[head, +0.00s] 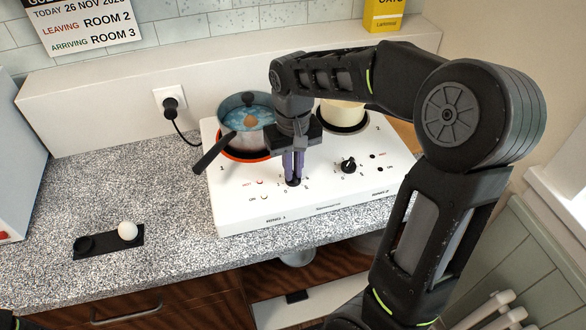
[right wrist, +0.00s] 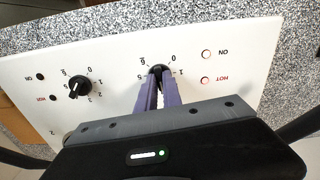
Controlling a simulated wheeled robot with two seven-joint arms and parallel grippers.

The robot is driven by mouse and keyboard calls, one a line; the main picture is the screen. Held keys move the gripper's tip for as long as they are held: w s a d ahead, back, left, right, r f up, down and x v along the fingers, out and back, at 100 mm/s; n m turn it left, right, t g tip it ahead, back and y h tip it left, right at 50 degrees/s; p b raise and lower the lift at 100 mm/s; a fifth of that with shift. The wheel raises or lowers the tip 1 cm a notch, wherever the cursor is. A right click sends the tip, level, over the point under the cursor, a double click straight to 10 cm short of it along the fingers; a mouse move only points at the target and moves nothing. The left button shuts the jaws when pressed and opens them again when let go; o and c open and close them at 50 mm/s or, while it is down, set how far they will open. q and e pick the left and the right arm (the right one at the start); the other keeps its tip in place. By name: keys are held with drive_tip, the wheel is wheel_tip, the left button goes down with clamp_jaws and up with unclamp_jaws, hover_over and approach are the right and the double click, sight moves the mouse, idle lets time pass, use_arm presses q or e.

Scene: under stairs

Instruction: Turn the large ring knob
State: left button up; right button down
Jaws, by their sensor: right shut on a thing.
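A white two-ring hob (head: 230,209) stands on the speckled counter. Its left knob (right wrist: 157,70), on the side with the pot, is mostly hidden between my fingers. My right gripper (head: 293,180) comes down from above and is shut on this knob; the purple fingers show on either side of it in the right wrist view (right wrist: 158,82). The other knob (head: 348,165) is black with a white mark and stands free to the right. A pot (head: 246,143) with a dark handle sits on the left ring, over an orange-red rim. My left gripper is not in view.
The pot's handle (head: 214,153) sticks out toward the front left, near my right gripper. A cream pot (head: 342,118) stands on the right ring, partly behind my arm. A dark tray (head: 102,241) with a white egg-like thing (head: 128,230) lies on the left counter.

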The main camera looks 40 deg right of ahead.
drive_tip(key=n, duration=0.6)
drive_tip(key=shift+b, duration=0.35)
drive_tip(key=n, duration=0.6)
drive_tip(key=shift+n, duration=0.3)
drive_tip(key=n, duration=0.6)
drive_tip(key=shift+n, duration=0.3)
drive_tip(key=n, duration=0.6)
drive_tip(key=shift+n, duration=0.3)
drive_tip(key=c, duration=1.5)
unclamp_jaws()
drive_tip(key=shift+r+b, duration=0.6)
drive_tip(key=shift+r, duration=3.35)
